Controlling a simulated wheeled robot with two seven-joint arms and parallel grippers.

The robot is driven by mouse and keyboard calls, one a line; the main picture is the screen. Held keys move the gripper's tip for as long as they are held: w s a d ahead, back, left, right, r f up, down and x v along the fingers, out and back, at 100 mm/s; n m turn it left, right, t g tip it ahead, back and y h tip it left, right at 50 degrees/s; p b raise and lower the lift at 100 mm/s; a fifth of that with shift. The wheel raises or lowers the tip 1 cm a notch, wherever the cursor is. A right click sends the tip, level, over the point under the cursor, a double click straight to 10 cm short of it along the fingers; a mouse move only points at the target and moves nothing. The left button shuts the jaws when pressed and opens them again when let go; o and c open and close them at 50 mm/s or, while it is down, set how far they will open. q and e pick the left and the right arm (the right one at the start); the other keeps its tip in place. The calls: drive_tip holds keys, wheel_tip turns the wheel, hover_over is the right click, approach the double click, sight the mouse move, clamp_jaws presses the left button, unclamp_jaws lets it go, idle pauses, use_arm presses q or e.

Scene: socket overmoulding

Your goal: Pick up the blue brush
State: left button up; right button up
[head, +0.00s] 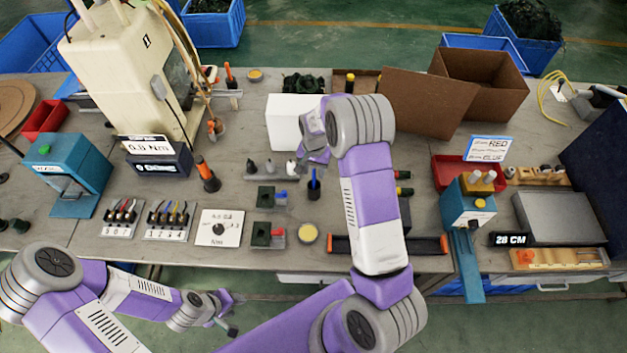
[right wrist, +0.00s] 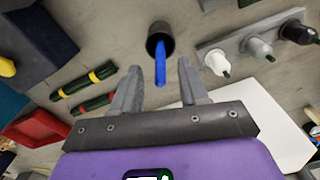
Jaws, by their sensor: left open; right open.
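The blue brush (head: 314,175) stands in a small dark cup (head: 314,190) near the middle of the bench. In the right wrist view, the blue brush (right wrist: 160,64) shows as a blue handle rising from the dark cup (right wrist: 157,36). My right gripper (head: 316,157) is open and empty, just behind the brush in the head view. In the right wrist view its fingers lie on either side of the handle's near end in the picture; whether they touch it I cannot tell. My left gripper (head: 228,314) is open and empty, low at the bench's front edge.
A white box (head: 290,121) stands behind the right gripper. A rack with several nozzle-like pieces (head: 270,172) is left of the cup. Red-and-yellow-banded tools (head: 403,183) lie to the right.

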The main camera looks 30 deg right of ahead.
sight(314, 175)
wheel_tip(314, 175, down, 4)
drive_tip(key=shift+r, duration=0.25)
drive_tip(key=shift+c, duration=0.2)
clamp_jaws()
drive_tip(key=shift+r, duration=0.1)
